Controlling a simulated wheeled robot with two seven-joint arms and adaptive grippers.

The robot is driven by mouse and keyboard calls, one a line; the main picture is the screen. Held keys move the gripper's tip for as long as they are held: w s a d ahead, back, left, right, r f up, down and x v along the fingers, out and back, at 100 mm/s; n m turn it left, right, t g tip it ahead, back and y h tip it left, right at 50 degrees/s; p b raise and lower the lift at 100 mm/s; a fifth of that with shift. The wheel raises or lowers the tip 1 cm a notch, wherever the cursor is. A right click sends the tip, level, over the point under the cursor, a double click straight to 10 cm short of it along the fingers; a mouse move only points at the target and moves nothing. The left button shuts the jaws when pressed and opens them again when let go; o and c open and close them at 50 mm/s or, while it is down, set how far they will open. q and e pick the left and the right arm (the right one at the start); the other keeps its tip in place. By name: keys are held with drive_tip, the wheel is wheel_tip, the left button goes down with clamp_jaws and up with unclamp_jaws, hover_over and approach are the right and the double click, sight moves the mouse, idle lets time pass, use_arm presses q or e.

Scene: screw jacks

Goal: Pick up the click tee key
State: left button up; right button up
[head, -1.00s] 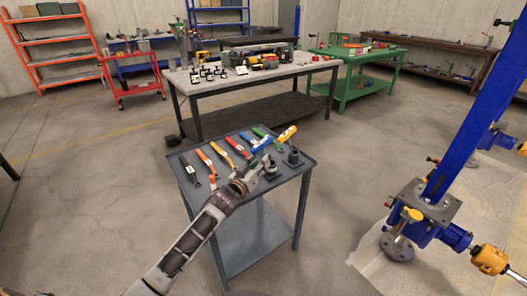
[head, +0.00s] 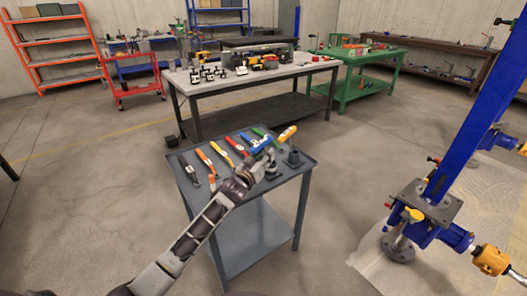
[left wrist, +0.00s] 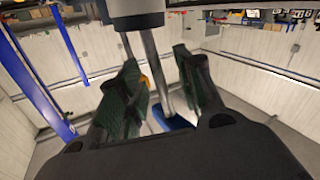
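My left gripper (head: 264,166) is over the right part of the grey tool cart, beside the blue-handled tool (head: 256,143). In the left wrist view its two dark fingers (left wrist: 160,88) stand apart, with a metal shaft (left wrist: 157,65) passing between them. A grey cylinder (left wrist: 137,12) is at the top of that view, and a blue part (left wrist: 168,118) shows beyond the fingers. Which tool is the click tee key I cannot tell for certain. My right gripper is not in view.
The grey cart (head: 233,186) also bears orange (head: 206,160), red (head: 236,147), green (head: 262,133) and yellow-handled (head: 287,133) tools. A dark cylindrical piece (head: 293,158) stands at its right edge. A blue machine (head: 428,208) is at the right. Open floor lies left of the cart.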

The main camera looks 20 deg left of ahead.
use_arm(q)
drive_tip(key=shift+w+d, duration=0.1)
drive_tip(key=shift+w, duration=0.3)
clamp_jaws()
idle(0.4)
